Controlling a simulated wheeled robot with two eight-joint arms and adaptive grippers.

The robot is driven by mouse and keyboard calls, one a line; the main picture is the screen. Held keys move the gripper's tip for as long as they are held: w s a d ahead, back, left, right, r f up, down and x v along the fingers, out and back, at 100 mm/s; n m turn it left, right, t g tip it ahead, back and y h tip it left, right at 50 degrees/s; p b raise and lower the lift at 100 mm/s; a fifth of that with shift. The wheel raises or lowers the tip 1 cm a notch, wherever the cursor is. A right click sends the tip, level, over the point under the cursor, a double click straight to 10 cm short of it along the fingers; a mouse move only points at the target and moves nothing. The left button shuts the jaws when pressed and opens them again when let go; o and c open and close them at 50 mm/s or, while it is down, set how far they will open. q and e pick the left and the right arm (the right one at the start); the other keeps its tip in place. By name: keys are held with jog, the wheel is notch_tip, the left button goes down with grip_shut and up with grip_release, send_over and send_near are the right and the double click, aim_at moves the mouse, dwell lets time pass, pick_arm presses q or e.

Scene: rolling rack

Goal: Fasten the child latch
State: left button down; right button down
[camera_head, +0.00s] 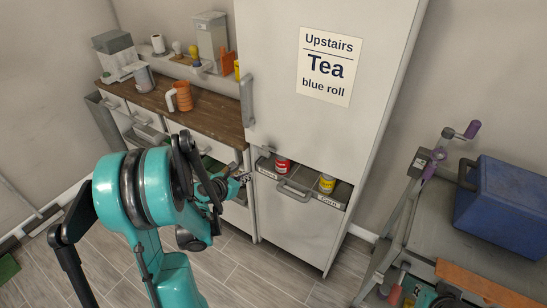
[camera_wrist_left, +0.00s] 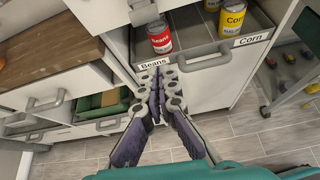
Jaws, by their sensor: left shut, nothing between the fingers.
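My left gripper (camera_head: 243,179) is shut and empty. Its tips are in front of the tall white cabinet's left edge, just left of the open can drawer (camera_head: 322,197). The tall cabinet door (camera_head: 300,125) appears closed, with a grey upright handle (camera_head: 247,100).
The can drawer holds a red can (camera_head: 282,165) and a yellow can (camera_head: 327,184). A lower drawer (camera_wrist_left: 100,130) with green contents stands open at left. A wooden counter (camera_head: 210,112) holds an orange jug (camera_head: 180,97). A cart with a blue crate (camera_head: 505,205) stands right.

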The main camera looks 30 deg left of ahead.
pick_arm(q)
jog(key=shift+w+a+f+n, duration=0.2)
jog(key=shift+w+a+n, duration=0.1)
jog(key=shift+n, duration=0.1)
jog(key=shift+d, duration=0.1)
jog(key=a+b+x, duration=0.1)
jog(key=b+x, duration=0.2)
jog(key=x, duration=0.7)
jog(key=r, duration=0.2)
jog(key=d+r, duration=0.1)
jog(key=r, duration=0.1)
jog(key=shift+w, duration=0.35)
